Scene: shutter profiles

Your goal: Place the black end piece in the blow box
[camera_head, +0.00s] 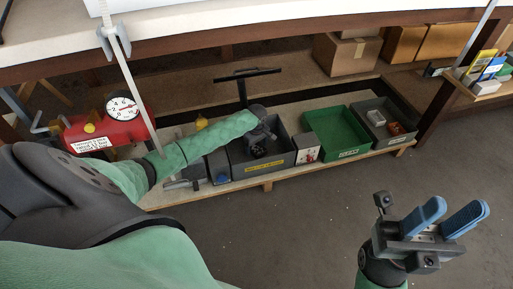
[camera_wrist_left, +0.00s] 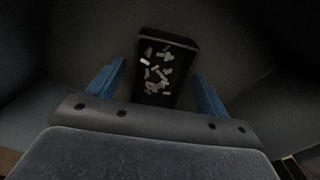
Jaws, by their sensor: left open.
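My left arm reaches down to the low shelf, with my left gripper (camera_head: 262,136) over a dark grey box (camera_head: 248,171) with a yellow label. Small dark pieces (camera_head: 259,152) lie in that box. In the left wrist view my left gripper (camera_wrist_left: 158,70) is open and empty, its blue fingers wide apart. Beyond them is a dark box (camera_wrist_left: 142,88) with several small pale-looking pieces (camera_wrist_left: 158,74). I cannot tell a black end piece apart, nor which container is the blow box. My right gripper (camera_head: 461,203) is open and empty at the lower right.
A green crate (camera_head: 337,130) and a grey bin (camera_head: 376,112) stand to the right on the shelf, past a small white-fronted box (camera_head: 306,149). A red tank with a gauge (camera_head: 105,128) stands left. The table edge (camera_head: 230,22) runs above. The floor in front is clear.

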